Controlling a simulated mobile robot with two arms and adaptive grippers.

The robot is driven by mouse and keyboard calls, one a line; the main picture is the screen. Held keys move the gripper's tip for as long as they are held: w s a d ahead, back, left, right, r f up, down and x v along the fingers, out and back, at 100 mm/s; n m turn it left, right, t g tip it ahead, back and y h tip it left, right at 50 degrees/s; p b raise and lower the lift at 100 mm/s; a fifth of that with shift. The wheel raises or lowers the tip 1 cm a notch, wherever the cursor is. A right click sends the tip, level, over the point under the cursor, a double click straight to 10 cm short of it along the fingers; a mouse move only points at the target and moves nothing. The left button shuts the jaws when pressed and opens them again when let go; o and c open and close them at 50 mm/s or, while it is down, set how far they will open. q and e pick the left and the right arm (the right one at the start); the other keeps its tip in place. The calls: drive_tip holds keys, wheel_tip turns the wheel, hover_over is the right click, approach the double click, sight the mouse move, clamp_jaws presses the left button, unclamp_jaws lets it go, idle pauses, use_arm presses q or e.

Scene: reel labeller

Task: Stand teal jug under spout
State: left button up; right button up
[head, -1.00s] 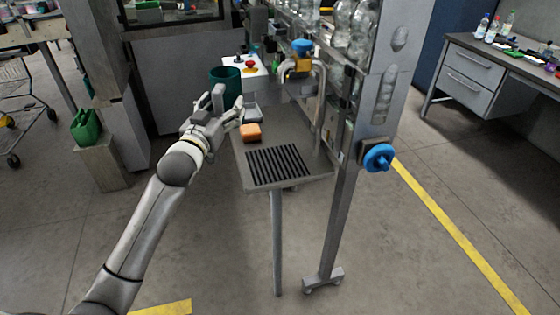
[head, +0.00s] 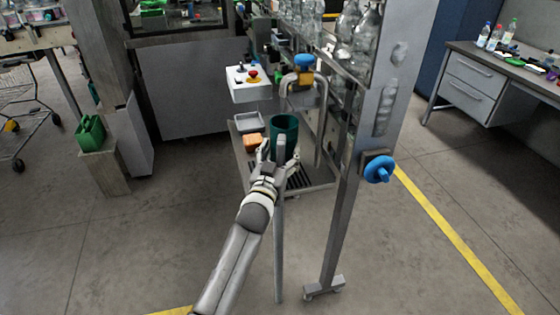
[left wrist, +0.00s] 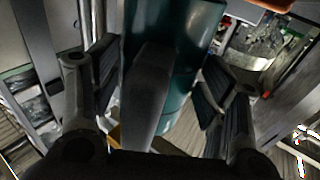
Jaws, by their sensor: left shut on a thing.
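The teal jug (head: 285,128) is upright over the shelf with the dark slatted grate (head: 297,180). I cannot tell whether its base touches the grate. My left gripper (head: 277,150) is shut on the jug from the near side. In the left wrist view the jug (left wrist: 182,88) fills the space between the finger pads. The spout (head: 287,82) is a bent metal pipe with a blue cap, above and behind the jug in the head view. The jug's lower part is hidden by my gripper. My right gripper is not in view.
An orange sponge-like block (head: 253,142) and a grey tray (head: 249,122) lie left of the jug. A white control box (head: 248,84) with a red button stands behind. A blue handwheel (head: 378,169) sticks out from the post on the right. The floor in front is clear.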

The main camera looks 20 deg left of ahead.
use_arm(q)
wheel_tip(320, 180, down, 3)
drive_tip(key=shift+r, duration=0.1)
drive_tip(key=shift+f, duration=0.2)
drive_tip(key=o, duration=1.3)
drive_tip(key=shift+o, duration=0.2)
drive_tip(key=shift+r, duration=0.15)
drive_tip(key=s+b, duration=0.1)
drive_tip(key=s, duration=1.1)
drive_tip(key=shift+d+f, duration=0.25)
drive_tip(key=shift+f, duration=0.2)
